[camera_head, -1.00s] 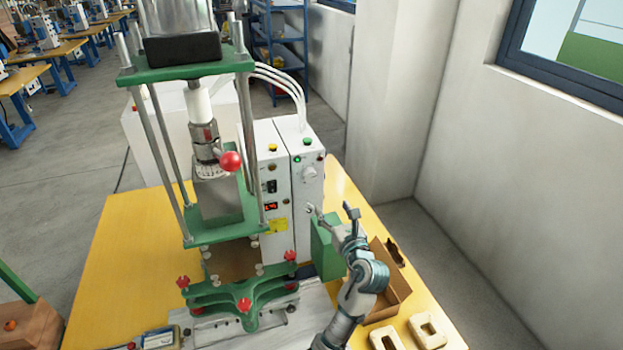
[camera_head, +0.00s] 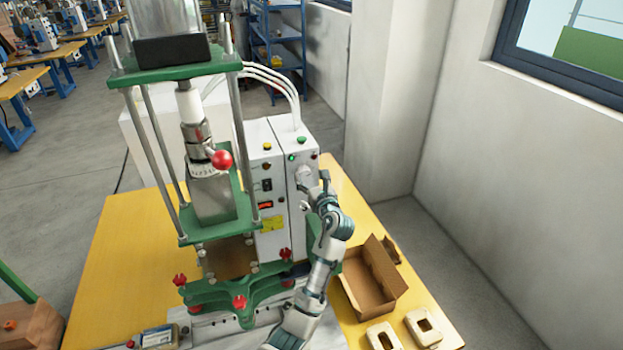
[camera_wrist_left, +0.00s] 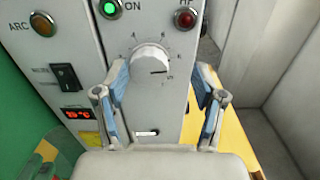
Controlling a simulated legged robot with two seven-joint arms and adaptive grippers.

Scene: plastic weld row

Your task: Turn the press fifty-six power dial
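The white round power dial (camera_wrist_left: 151,60) sits on the front of a white control box (camera_head: 284,215), with scale marks around it and a dark pointer line toward the right. It also shows small in the head view (camera_head: 304,175), partly covered by my gripper. My left gripper (camera_wrist_left: 159,84) is open, with blue-padded fingers to the left and right of the dial. The fingertips are close to the panel; I cannot tell whether they touch the dial. In the head view the left gripper (camera_head: 315,187) is at the box's upper front. My right gripper is not in view.
The panel has a lit green ON light (camera_wrist_left: 111,8), a red light (camera_wrist_left: 185,18), an ARC light (camera_wrist_left: 42,24), a black switch (camera_wrist_left: 65,77) and a red display (camera_wrist_left: 76,114). The green press (camera_head: 215,225) stands at left. An open cardboard box (camera_head: 368,285) lies right of my arm.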

